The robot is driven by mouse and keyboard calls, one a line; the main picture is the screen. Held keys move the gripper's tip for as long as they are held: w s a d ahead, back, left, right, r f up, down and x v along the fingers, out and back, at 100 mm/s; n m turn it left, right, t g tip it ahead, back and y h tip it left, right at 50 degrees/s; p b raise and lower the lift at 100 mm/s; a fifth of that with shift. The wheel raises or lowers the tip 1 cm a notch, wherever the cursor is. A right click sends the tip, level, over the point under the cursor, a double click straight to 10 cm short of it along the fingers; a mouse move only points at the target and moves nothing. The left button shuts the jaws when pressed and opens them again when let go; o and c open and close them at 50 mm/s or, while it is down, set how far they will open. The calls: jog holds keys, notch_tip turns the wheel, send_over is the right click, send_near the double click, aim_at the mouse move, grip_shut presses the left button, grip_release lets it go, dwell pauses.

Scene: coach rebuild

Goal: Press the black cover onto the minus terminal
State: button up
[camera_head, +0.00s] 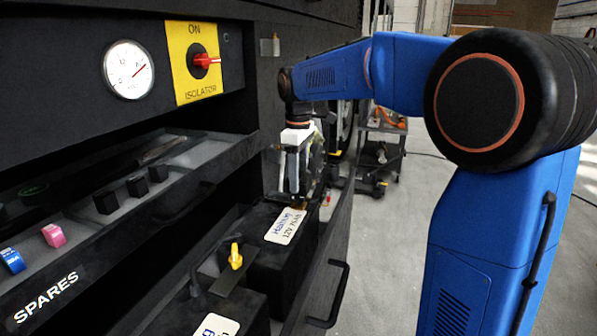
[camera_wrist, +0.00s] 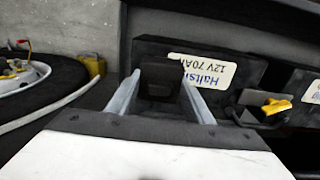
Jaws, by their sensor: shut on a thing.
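My gripper (camera_head: 293,195) points down over the far end of the far battery (camera_head: 262,262). In the wrist view, its two pale fingers (camera_wrist: 160,92) are shut on a small black cover (camera_wrist: 160,76). The far battery also shows in the wrist view (camera_wrist: 225,62), behind the fingers, with a white label reading 12V 70Ah. The minus terminal cannot be made out. I cannot tell whether the cover touches the battery.
The SPARES tray (camera_head: 75,262) at left holds black, pink and blue pieces. An isolator switch (camera_head: 203,61) is above.

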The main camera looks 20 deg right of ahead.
aim_at(299, 197)
jog(key=shift+f, duration=2.15)
jog(key=shift+f, duration=0.6)
dwell(0.8)
jog(key=o, duration=1.6)
jog(key=shift+r, duration=3.55)
jog(key=shift+s, duration=0.1)
